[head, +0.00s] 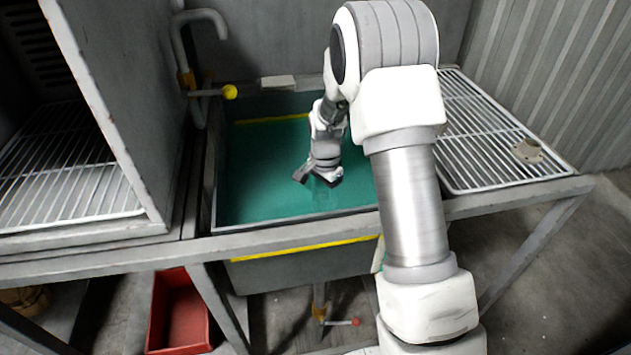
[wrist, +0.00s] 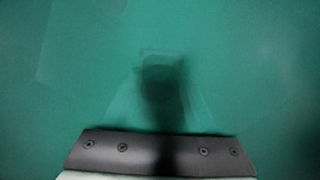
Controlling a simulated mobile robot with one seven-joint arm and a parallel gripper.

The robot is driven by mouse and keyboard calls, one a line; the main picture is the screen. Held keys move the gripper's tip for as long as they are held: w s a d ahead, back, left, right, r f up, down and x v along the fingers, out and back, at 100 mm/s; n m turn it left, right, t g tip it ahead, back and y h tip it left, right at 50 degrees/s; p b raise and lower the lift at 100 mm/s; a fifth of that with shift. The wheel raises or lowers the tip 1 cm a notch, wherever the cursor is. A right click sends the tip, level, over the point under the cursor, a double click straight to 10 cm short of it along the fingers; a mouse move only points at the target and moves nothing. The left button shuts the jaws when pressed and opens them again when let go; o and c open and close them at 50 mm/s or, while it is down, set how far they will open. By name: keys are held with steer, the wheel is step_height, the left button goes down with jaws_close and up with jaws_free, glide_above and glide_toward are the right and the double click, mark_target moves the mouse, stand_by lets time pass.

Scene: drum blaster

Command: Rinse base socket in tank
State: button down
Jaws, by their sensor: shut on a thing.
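The tank (head: 225,165) is a sunken basin filled with green liquid (head: 265,170). My gripper (head: 320,182) reaches down into it near the middle, with its lower end at or below the surface. In the wrist view green liquid (wrist: 60,70) fills the picture. My gripper's fingers are submerged there and show only as a dark blur (wrist: 162,85). My gripper is shut on the base socket, whose outline under the liquid is too dim to make out.
A wire rack (head: 475,150) on the right holds a small metal flanged part (head: 527,151). A grey cabinet wall (head: 125,90) stands left of the tank. A tap pipe (head: 190,60) with a yellow knob (head: 229,92) rises at the tank's back left. A red bin (head: 180,315) is below.

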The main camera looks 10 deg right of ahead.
steer(key=shift+f+b, duration=0.5)
steer(key=shift+f, duration=0.35)
steer(key=shift+r, duration=0.2)
steer(key=shift+r+p, duration=0.75)
steer(key=shift+f, duration=0.2)
stand_by(0.4)
steer(key=shift+f+b, duration=0.55)
steer(key=shift+f, duration=0.2)
steer(key=shift+r, duration=0.2)
steer(key=shift+r+p, duration=0.7)
steer(key=shift+r, duration=0.05)
steer(key=shift+f, duration=0.1)
stand_by(0.5)
